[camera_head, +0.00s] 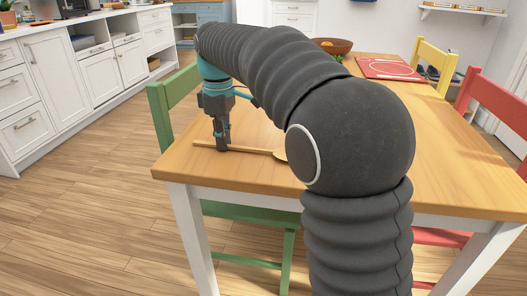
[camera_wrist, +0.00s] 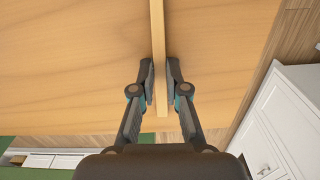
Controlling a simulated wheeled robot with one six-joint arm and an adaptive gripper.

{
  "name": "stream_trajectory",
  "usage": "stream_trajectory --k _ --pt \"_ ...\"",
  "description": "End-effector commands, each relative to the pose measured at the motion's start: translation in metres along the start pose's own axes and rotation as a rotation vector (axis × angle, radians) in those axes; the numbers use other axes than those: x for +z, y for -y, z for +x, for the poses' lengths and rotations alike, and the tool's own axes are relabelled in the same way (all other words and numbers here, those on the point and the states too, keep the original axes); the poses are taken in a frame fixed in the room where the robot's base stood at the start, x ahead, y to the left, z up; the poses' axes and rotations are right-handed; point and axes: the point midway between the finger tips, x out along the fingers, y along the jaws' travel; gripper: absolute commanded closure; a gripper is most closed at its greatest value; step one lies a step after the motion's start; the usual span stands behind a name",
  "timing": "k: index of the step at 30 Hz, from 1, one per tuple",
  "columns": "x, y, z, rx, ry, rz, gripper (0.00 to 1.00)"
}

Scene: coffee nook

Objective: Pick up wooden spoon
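The wooden spoon (camera_head: 250,150) is at the near left part of the wooden table, its handle running left to right in the head view. Its bowl end is partly hidden behind my arm. My gripper (camera_head: 222,148) points down over the handle, near the handle's end. In the wrist view the spoon handle (camera_wrist: 158,40) runs between the two fingers of my gripper (camera_wrist: 160,80). The finger pads lie close against both sides of the handle, with no clear gap. The spoon looks to be at or very near the table surface.
The table (camera_head: 450,180) has a red placemat (camera_head: 390,69) and a brown bowl (camera_head: 333,46) at its far side. Green (camera_head: 160,110), yellow (camera_head: 435,62) and red (camera_head: 500,105) chairs surround it. White cabinets (camera_head: 60,75) stand at left. Floor is clear between cabinets and table.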

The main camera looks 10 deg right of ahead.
Motion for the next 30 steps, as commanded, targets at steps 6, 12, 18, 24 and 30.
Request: stream_trajectory --k 6,12,18,24,30 --pt "0.0 0.0 0.0 0.0 0.0 0.0 1.0" --pt "0.0 0.0 -0.004 0.0 0.0 0.0 1.0" --pt "0.0 -0.001 -0.024 0.002 -0.001 0.0 1.0" --pt "0.018 -0.017 -0.056 0.001 -0.001 0.007 1.0" --pt "0.052 -0.044 -0.082 0.001 -0.001 0.005 1.0"
